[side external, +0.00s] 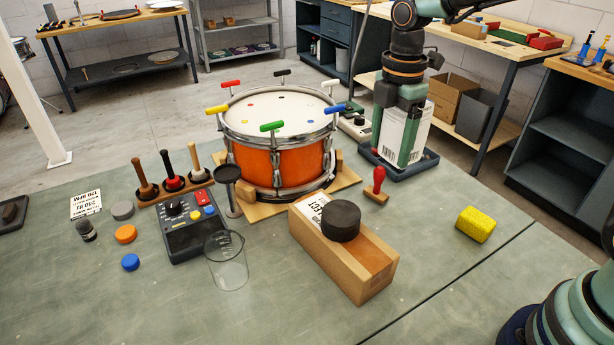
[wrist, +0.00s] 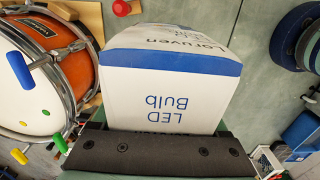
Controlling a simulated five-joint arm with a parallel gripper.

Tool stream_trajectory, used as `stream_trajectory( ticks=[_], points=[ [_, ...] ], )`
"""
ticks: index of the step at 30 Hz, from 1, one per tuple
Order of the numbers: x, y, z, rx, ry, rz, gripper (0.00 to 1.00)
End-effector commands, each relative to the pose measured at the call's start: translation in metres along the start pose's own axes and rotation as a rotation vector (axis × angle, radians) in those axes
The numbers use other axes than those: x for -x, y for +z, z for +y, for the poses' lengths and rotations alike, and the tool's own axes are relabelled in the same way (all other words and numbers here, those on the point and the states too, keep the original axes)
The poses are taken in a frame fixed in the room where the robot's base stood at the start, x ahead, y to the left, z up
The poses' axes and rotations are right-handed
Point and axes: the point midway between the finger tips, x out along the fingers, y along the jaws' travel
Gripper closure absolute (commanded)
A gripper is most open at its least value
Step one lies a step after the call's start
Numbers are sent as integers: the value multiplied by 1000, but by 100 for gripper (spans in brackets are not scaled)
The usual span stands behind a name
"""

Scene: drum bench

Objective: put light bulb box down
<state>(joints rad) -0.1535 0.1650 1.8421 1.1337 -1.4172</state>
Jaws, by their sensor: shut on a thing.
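The light bulb box (side external: 420,122) is white with a barcode and stands upright in the side external view. In the wrist view the box (wrist: 172,88) shows a blue band and "LED Bulb" lettering. My gripper (side external: 394,150) is shut on the box, with its green fingers along the box's sides. The box's lower end is at a dark blue tray (side external: 404,170), inside its outline. I cannot tell whether the box touches the tray floor. In the wrist view a dark finger pad (wrist: 155,152) lies across the box's near side.
An orange drum (side external: 283,164) with coloured keys stands left of the tray. A red-handled stamp (side external: 378,182) is in front of it. A brown carton (side external: 340,255) with a dark round piece and a yellow sponge (side external: 475,225) lie nearer. Bench is clear between carton and sponge.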

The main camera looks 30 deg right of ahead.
Motion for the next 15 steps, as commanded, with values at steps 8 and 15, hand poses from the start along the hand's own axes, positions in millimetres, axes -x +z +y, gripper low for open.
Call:
stream_trajectory(
  ticks=[8, 15],
  points=[
    [20, -23, 12, 114, -1, 0, 86],
    [31, -106, 40, 501, -1, 0, 86]
  ],
)
